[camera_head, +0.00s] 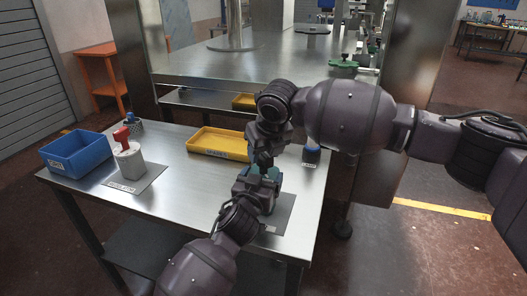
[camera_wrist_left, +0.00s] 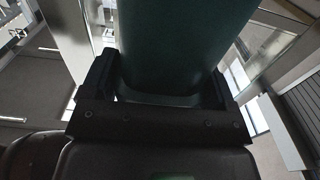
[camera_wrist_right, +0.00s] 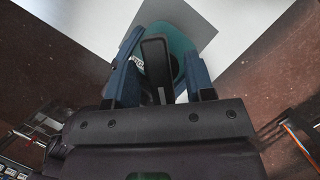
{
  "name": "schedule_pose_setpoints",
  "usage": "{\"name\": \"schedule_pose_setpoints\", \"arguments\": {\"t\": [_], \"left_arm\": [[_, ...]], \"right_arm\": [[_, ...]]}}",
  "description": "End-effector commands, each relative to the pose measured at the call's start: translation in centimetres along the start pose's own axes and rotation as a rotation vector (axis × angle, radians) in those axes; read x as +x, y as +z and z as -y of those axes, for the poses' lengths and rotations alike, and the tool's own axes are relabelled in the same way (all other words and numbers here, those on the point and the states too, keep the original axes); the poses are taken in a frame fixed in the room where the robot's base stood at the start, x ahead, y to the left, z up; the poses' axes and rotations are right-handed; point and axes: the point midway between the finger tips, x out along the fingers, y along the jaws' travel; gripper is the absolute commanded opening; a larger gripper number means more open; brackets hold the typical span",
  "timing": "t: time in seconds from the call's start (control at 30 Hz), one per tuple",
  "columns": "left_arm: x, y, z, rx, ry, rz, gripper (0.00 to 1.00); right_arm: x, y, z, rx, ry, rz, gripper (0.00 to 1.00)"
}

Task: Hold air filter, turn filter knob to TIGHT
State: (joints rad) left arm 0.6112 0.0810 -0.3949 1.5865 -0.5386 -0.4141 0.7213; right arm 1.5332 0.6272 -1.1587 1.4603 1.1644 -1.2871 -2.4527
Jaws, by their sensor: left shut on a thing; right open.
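The air filter (camera_head: 273,173) is a dark teal body standing on a grey mat at the front right of the table, mostly hidden by my grippers. My left gripper (camera_head: 258,185) is shut around its body; in the left wrist view the teal cylinder (camera_wrist_left: 185,40) fills the space between the fingers. My right gripper (camera_head: 264,158) is above the filter, pointing down. In the right wrist view its blue-padded fingers are open on either side of the black filter knob (camera_wrist_right: 156,65), with gaps visible. White lettering shows beside the knob but is too small to read.
The table's (camera_head: 175,205) front middle is clear.

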Motion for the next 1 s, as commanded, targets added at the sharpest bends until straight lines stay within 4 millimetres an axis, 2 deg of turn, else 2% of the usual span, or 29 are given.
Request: {"name": "schedule_pose_setpoints", "arguments": {"t": [0.3, 0.63, 1.0], "left_arm": [[0.0, 0.05, -0.02, 0.0, 0.0, 0.001, 0.49], [-0.01, 0.05, -0.02, 0.0, 0.0, 0.001, 0.49], [0.0, 0.05, -0.01, 0.0, 0.0, 0.001, 0.49]], "right_arm": [[0.24, 0.01, -0.01, 0.0, 0.0, 0.0, 0.49], [0.21, 0.01, -0.01, 0.0, 0.0, 0.0, 0.0], [0.23, -0.01, -0.09, 0.062, -0.024, -0.002, 0.0]]}}
